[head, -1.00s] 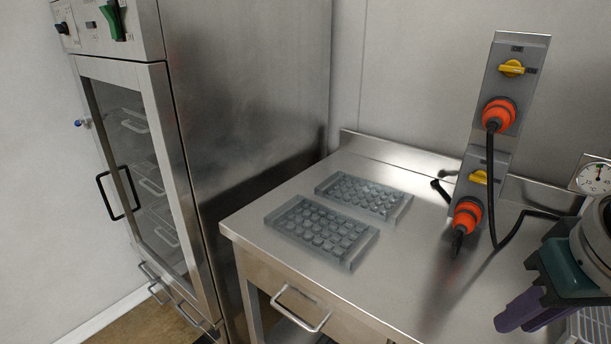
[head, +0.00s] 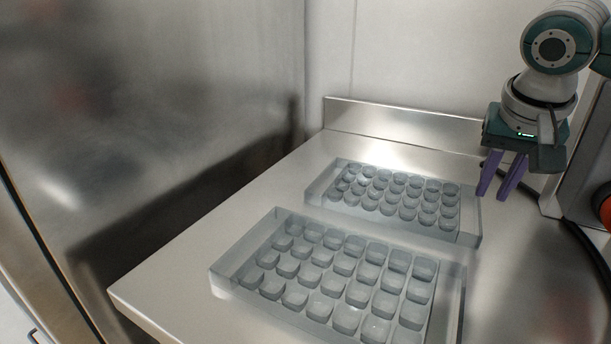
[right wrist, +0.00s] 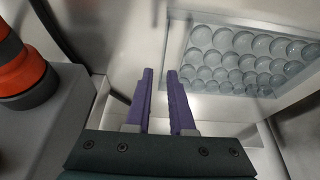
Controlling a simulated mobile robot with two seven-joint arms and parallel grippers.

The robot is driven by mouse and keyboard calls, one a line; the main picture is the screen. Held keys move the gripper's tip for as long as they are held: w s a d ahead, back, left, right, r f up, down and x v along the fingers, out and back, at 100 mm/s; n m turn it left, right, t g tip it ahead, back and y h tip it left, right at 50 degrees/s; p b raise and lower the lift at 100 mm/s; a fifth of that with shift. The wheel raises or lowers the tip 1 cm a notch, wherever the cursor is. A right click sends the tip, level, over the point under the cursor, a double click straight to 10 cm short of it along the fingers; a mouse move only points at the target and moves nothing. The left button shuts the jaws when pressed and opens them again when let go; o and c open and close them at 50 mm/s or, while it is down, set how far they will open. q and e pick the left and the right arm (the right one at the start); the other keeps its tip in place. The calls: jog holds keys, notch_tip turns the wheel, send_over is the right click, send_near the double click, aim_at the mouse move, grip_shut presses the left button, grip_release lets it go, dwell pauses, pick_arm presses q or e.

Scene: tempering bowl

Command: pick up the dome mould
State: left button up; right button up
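The dome mould (head: 395,197), a clear tray with rows of round cavities, lies flat on the steel worktop at the back. In the right wrist view the dome mould (right wrist: 238,60) shows at the upper right, beyond the fingertips. My right gripper (head: 491,196) has purple fingers pointing down at the mould's right end, apart from it. In the right wrist view my right gripper (right wrist: 159,72) is open, with a narrow empty gap between the fingers. My left gripper is not in view.
A second clear mould (head: 335,275) with squarish cavities lies just in front of the dome mould. A steel cabinet (head: 120,120) stands at the left. A low backsplash (head: 400,127) runs behind. An orange plug (right wrist: 22,70) on a grey box is near the right gripper.

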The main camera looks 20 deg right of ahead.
aim_at(479, 209)
jog(key=b+x, duration=0.1)
jog(key=x, duration=0.4)
jog(key=shift+w+f, duration=0.15)
jog(key=shift+f, duration=0.1)
jog(key=shift+c, duration=0.2)
grip_shut()
jog(key=shift+r, duration=0.1)
dwell(0.8)
